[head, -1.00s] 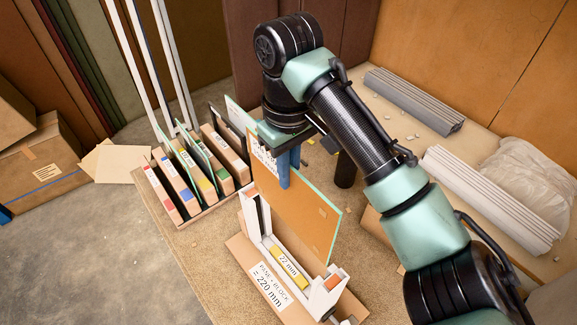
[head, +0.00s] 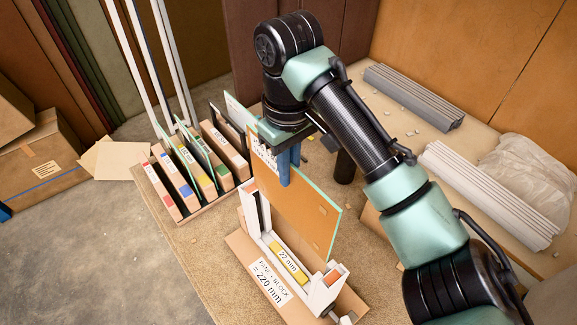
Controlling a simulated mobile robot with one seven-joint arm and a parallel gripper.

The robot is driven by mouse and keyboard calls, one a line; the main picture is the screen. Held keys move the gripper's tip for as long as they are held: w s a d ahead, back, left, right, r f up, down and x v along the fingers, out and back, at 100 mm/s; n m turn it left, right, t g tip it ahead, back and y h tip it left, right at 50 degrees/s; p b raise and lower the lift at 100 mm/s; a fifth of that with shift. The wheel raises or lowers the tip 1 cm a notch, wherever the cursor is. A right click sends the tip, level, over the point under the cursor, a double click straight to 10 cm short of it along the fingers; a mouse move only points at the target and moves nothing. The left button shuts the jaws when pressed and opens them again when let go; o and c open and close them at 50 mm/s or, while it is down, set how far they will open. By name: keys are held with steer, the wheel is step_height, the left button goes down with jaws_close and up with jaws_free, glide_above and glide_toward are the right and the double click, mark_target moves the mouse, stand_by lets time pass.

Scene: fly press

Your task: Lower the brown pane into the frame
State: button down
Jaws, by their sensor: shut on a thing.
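The brown pane (head: 298,212) is a flat orange-brown sheet with a pale green edge and a white label at its upper left. My gripper (head: 289,165) has blue fingers and is shut on the pane's upper part. The pane hangs upright over the white frame (head: 317,292), which stands on a cardboard-coloured base. A yellow block (head: 289,264) marked 22 mm lies in the frame. The pane's lower edge is near the frame's uprights; I cannot tell whether it is between them. The far side of the frame is partly hidden by the pane.
A rack (head: 188,213) with several panes and colour-marked blocks stands to the left. A sign (head: 270,282) reads "pane + block = 220 mm". Grey strips (head: 414,98) and white strips (head: 488,195) lie at the right, beside a plastic-wrapped bundle (head: 530,170).

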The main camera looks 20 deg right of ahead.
step_height(320, 180, down, 23)
steer(key=b, duration=1.2)
steer(key=c, duration=1)
jaws_free()
steer(key=shift+o, duration=0.4)
steer(key=shift+f, duration=0.15)
step_height(320, 180, up, 13)
steer(key=shift+r+p, duration=0.1)
steer(key=shift+p, duration=0.5)
stand_by(0.4)
